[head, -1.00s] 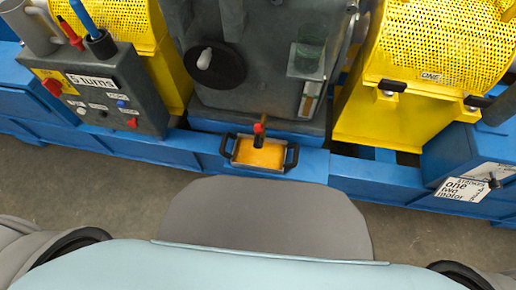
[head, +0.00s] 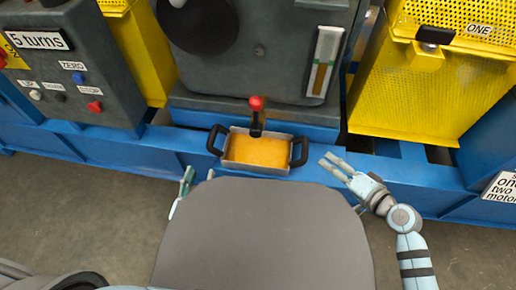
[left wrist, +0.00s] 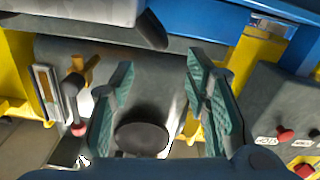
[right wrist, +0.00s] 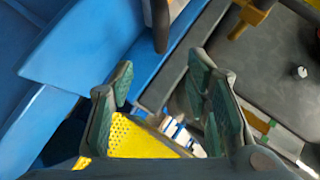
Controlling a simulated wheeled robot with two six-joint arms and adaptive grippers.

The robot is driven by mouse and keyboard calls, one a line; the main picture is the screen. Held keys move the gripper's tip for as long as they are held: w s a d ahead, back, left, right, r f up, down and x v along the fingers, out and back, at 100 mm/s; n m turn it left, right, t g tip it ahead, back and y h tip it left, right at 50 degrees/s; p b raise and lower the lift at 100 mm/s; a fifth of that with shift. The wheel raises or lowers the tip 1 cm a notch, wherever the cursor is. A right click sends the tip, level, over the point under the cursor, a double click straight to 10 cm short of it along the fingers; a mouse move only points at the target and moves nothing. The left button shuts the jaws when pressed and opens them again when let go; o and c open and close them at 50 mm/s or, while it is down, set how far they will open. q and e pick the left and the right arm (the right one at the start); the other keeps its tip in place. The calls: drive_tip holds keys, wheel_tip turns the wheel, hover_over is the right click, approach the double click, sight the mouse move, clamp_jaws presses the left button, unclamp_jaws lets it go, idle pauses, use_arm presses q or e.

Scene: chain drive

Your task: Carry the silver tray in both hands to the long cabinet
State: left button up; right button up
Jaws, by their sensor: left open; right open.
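The silver tray (head: 228,165) holds an orange-yellow content and sits on the blue base ledge, in the middle of the head view. It has a black handle at each end, left (head: 213,139) and right (head: 300,152). My left gripper (head: 188,176) is open and empty, below and left of the left handle. My right gripper (head: 331,162) is open and empty, just right of the right handle. In the left wrist view a black handle (left wrist: 152,30) lies beyond the open fingers. In the right wrist view a black handle (right wrist: 160,25) shows at the top. I cannot make out the long cabinet.
A red-knobbed lever (head: 256,104) stands out over the tray's back edge. The grey machine (head: 260,60) rises behind, between yellow perforated guards (head: 425,95). A grey control box (head: 75,75) is at the left. Bare floor (head: 100,200) lies in front of the blue base.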

sight(210, 146)
use_arm(q)
drive_tip(key=w, duration=0.9)
drive_tip(key=w+d, duration=0.1)
drive_tip(key=w, duration=0.3)
drive_tip(key=shift+w, duration=0.25)
use_arm(e)
drive_tip(key=x, duration=1.3)
drive_tip(key=shift+w+a+f, duration=0.15)
drive_tip(key=shift+w+a, duration=0.05)
drive_tip(key=shift+a, duration=0.05)
use_arm(q)
clamp_jaws()
use_arm(e)
clamp_jaws()
